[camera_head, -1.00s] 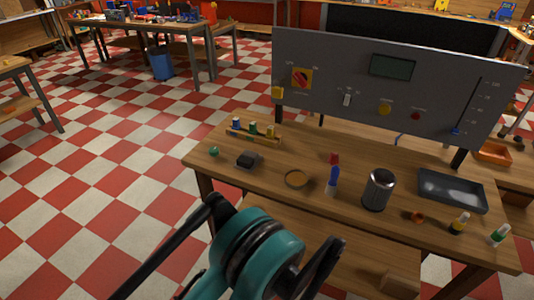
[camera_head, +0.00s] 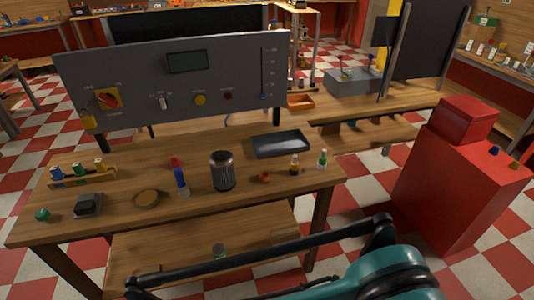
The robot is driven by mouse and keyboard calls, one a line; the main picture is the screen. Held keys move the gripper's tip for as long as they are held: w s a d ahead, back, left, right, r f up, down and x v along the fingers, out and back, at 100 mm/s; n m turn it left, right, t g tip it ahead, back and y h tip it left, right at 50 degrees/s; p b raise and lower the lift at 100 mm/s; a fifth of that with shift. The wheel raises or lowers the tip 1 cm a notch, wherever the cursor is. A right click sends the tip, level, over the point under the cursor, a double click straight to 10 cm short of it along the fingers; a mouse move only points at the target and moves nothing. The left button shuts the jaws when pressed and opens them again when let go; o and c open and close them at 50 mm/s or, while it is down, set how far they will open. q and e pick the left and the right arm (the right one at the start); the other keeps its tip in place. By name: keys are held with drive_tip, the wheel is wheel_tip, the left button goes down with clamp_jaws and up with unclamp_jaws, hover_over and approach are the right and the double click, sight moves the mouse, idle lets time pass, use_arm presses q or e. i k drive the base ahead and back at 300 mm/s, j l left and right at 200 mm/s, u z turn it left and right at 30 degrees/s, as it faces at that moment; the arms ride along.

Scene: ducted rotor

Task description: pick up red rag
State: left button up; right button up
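A small red patch (camera_head: 175,162) shows on the workbench (camera_head: 110,190), just behind the top of a blue-topped bottle (camera_head: 181,180). It is too small to tell whether it is cloth or part of the bottle. I see no other red thing on this bench that is clearly a rag. Teal and black parts of my own body cross the bottom of the head view and cover part of the bench's lower shelf. Neither of my grippers can be made out.
A dark can (camera_head: 222,171), a black tray (camera_head: 280,144), a round brown dish (camera_head: 147,198) and small bottles (camera_head: 322,158) stand on the bench. A grey control panel (camera_head: 185,85) rises behind. A red cabinet (camera_head: 455,190) stands at the right, with checkered floor between.

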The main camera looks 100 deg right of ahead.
sight(175, 161)
drive_tip(key=z, duration=2.5)
drive_tip(key=u, duration=5.15)
drive_tip(key=z, duration=5.15)
